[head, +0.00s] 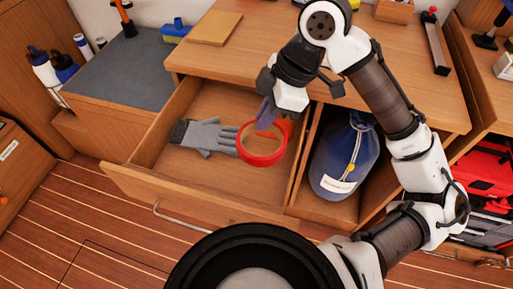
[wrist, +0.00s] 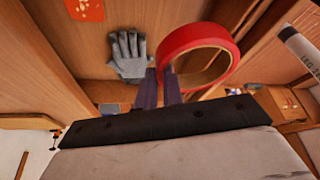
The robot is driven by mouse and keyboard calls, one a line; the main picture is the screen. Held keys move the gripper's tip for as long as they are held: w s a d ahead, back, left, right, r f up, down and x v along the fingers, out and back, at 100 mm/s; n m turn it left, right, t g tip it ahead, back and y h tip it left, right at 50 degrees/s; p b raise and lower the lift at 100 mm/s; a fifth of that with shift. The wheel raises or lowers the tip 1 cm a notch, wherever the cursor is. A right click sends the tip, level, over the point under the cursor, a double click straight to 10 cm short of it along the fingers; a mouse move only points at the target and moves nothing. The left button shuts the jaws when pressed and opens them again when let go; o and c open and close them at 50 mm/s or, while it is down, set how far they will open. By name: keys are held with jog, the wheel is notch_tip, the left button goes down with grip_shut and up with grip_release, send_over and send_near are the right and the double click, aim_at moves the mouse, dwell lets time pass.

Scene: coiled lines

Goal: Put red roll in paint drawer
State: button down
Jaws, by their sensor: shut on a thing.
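The red roll (head: 262,160) is a ring of red tape, held at the tips of my gripper (head: 265,120) over the open drawer (head: 215,100). In the wrist view the red roll (wrist: 222,48) shows large at upper right, its near wall between the fingers of my gripper (wrist: 162,85). My gripper is shut on the roll. A grey glove (head: 205,136) lies in the drawer to the left of the roll; the glove (wrist: 127,53) also shows in the wrist view. I cannot tell whether the roll touches the drawer floor.
A blue bag (head: 344,158) with a white label stands in the compartment to the right of the drawer. The wooden worktop (head: 245,55) is behind and above the drawer.

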notch_tip(320, 180, down, 15)
jog(key=shift+f+b, duration=0.1)
jog(key=shift+b, duration=0.65)
jog(key=c, duration=1.9)
grip_release()
jog(key=shift+c, duration=0.2)
jog(key=o, duration=0.4)
jog(key=v, duration=1.2)
jog(key=shift+p, duration=0.35)
